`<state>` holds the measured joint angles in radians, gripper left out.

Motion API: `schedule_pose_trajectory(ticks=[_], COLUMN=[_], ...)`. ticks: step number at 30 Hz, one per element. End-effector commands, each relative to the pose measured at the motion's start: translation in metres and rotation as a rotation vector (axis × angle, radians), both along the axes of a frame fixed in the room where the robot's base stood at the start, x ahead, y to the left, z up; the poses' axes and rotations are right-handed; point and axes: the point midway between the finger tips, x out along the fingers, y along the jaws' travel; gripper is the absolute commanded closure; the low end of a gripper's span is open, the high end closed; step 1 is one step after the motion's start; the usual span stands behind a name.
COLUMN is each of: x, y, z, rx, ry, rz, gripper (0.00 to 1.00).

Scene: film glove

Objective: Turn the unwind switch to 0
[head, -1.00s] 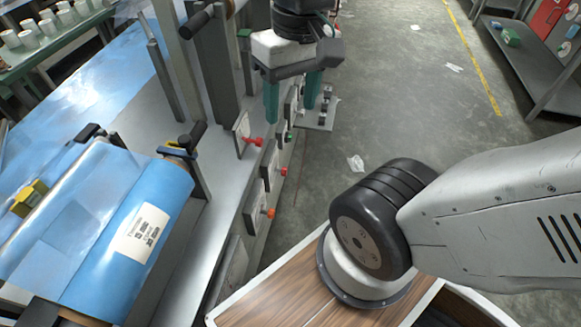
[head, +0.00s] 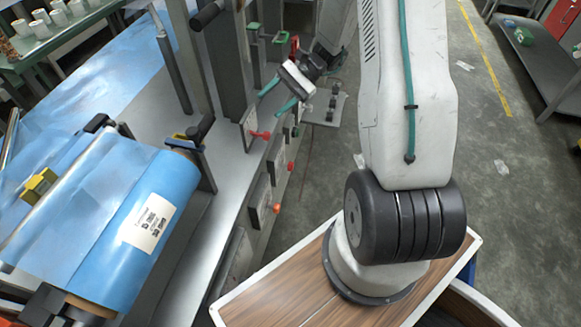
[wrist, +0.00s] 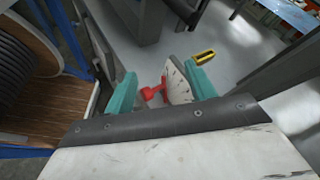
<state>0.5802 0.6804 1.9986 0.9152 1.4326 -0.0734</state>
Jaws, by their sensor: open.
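A red switch knob (head: 262,134) sticks out from a pale dial plate (head: 249,124) on the side of the machine. In the wrist view the red knob (wrist: 152,93) and its white dial plate (wrist: 178,84) appear between my fingertips. The dial marks are too small to read, and I cannot tell which switch is the unwind switch. My gripper (head: 278,97), with teal fingers, is open and empty, tilted toward the panel, just above and to the right of that knob in the head view. It also shows in the wrist view (wrist: 161,86). I see no contact.
Lower on the same panel are another red knob (head: 290,166) and an orange knob (head: 276,208). A blue film roll (head: 135,225) lies on the machine at left. A small shelf with dark parts (head: 325,110) sits behind my gripper. The grey floor at right is mostly clear.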

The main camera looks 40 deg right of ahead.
Motion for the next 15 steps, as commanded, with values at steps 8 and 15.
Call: schedule_pose_trajectory(ticks=[8, 15], x=[0.012, -0.009], y=[-0.062, -0.099], z=[-0.132, -0.252], rx=[0.249, 0.437], ry=[0.116, 0.188], rz=[-0.347, -0.655], gripper=[0.45, 0.45])
